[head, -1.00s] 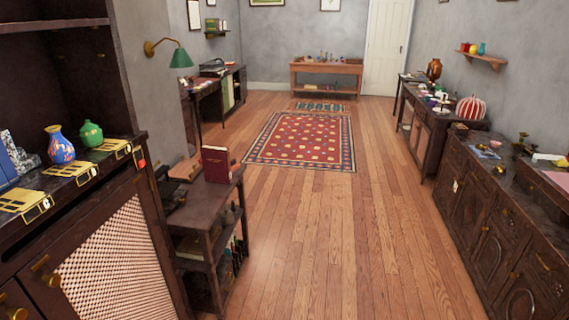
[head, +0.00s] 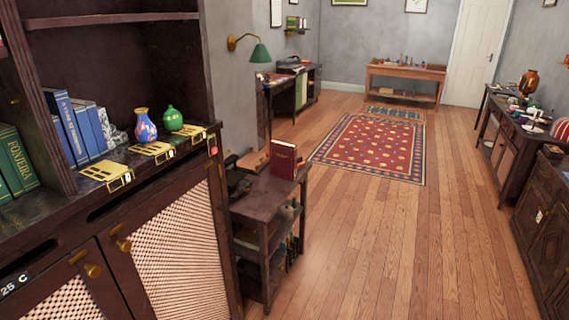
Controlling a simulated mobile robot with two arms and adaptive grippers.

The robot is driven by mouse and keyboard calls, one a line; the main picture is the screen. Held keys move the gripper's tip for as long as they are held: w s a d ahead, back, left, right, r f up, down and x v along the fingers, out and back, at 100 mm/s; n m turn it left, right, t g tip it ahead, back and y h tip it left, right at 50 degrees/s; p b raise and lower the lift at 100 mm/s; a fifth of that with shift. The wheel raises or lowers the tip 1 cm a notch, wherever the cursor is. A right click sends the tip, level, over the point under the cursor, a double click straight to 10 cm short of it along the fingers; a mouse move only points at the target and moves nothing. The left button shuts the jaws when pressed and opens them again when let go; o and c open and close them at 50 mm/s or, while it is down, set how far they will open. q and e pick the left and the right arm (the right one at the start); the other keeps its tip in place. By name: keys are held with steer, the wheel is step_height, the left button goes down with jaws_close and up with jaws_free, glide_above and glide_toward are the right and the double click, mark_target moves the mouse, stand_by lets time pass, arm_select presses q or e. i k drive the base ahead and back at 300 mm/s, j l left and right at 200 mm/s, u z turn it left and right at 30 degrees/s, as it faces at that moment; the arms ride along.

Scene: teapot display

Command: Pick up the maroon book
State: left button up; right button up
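A maroon book (head: 283,160) with gold lettering on its cover stands upright on top of a small dark side table (head: 262,202). It is near the table's far right corner, with its front cover turned towards me. Nothing covers the visible cover. Neither of my grippers shows in the head view.
A dark cabinet (head: 190,255) stands close on the left, bearing a blue vase (head: 145,127), a green vase (head: 174,118), brass holders (head: 105,172) and blue books (head: 75,130). Wooden floor (head: 400,250) is clear right of the side table. A dark sideboard (head: 548,230) lines the right.

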mark_target(283, 155)
steer(key=u, duration=2.05)
steer(key=i+l, duration=0.1)
steer(key=l, duration=0.5)
